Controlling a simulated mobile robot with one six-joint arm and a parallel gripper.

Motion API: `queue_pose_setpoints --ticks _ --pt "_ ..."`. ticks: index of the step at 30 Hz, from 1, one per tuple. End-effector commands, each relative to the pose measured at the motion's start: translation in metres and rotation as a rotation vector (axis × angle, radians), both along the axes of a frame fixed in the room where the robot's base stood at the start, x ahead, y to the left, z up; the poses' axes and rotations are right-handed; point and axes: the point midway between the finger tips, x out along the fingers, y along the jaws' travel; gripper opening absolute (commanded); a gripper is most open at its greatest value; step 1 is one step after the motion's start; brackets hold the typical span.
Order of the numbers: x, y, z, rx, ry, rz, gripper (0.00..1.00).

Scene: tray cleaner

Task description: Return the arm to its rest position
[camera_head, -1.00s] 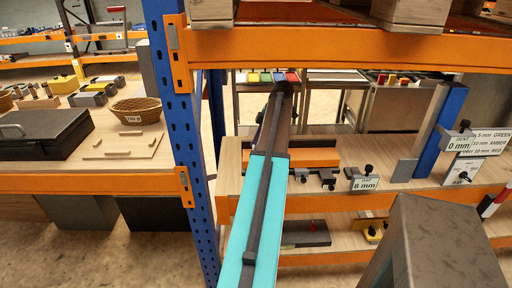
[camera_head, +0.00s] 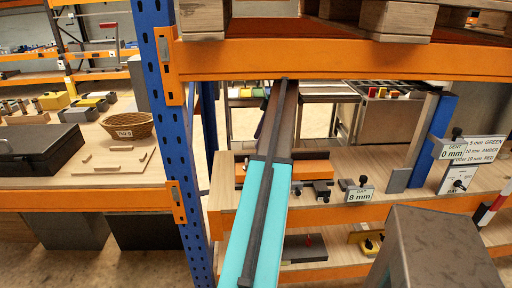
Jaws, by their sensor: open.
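My arm (camera_head: 262,215) runs up the middle of the head view, with a teal link in front and a dark link beyond it. The dark link reaches up to the lower edge of the orange shelf beam (camera_head: 350,58), where its far end is cut off from sight. My gripper does not show in this view, so its jaws and anything near them are hidden.
A blue upright post (camera_head: 172,120) stands close left of my arm. Right of it, a wooden shelf (camera_head: 305,212) carries small fixtures, an 8 mm label (camera_head: 360,195) and a blue post (camera_head: 432,140). A left shelf holds a basket (camera_head: 128,126) and a dark case (camera_head: 42,142).

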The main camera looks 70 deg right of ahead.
Motion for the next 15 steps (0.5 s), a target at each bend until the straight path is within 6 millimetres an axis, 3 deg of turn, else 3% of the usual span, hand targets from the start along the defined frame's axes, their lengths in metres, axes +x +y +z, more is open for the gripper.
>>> queue_pose_setpoints --ticks 5,15 --pt "-0.0040 -0.0020 0.0100 -0.001 0.000 0.000 0.48" --pt "-0.0045 -0.0015 0.0111 0.000 0.000 0.000 0.48"
